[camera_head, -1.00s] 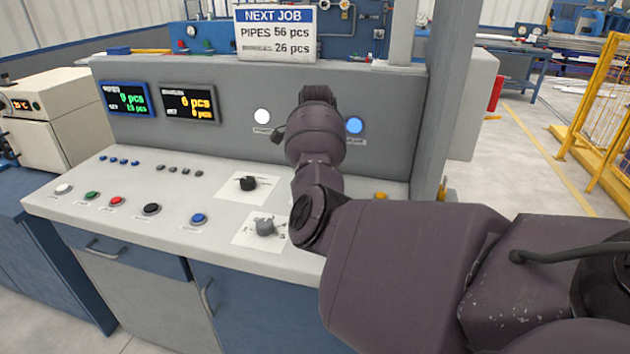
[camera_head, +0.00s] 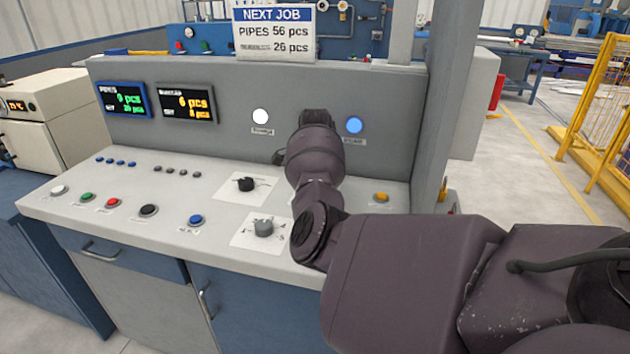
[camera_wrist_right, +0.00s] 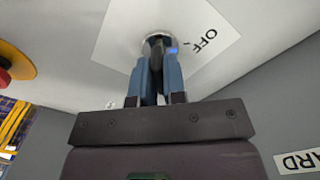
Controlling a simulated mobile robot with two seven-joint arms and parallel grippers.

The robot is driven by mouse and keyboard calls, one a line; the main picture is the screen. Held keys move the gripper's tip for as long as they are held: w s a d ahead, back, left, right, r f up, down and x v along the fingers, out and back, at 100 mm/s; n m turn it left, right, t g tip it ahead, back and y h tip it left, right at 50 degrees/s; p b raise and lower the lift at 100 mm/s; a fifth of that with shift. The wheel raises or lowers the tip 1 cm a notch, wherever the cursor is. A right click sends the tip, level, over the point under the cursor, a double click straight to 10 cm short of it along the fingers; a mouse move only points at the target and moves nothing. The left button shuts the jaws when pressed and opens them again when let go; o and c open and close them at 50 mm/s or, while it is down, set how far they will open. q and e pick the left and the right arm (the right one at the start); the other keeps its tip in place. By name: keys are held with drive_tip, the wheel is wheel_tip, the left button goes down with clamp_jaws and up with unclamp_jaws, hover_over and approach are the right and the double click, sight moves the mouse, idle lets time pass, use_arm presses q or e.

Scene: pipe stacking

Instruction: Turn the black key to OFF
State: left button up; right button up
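In the right wrist view a dark key (camera_wrist_right: 157,64) stands in a round metal switch on a white plate (camera_wrist_right: 125,32) marked OFF. My right gripper (camera_wrist_right: 158,68) has its two blue fingers close together on either side of the key, seemingly closed on it. The OFF mark (camera_wrist_right: 196,41) is to the right of the key. In the head view my own right arm hides the key, its plate and the fingertips. My left gripper is in neither view.
The sloping console (camera_head: 110,185) carries several push buttons, a black knob (camera_head: 246,184) and a grey knob (camera_head: 263,228). A yellow button (camera_head: 381,197) is right of my wrist. A yellow housing with a red button (camera_wrist_right: 10,62) is at the wrist view's left. A grey pillar (camera_head: 447,90) stands right.

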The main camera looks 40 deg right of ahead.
clamp_jaws()
drive_tip(key=shift+r, duration=0.1)
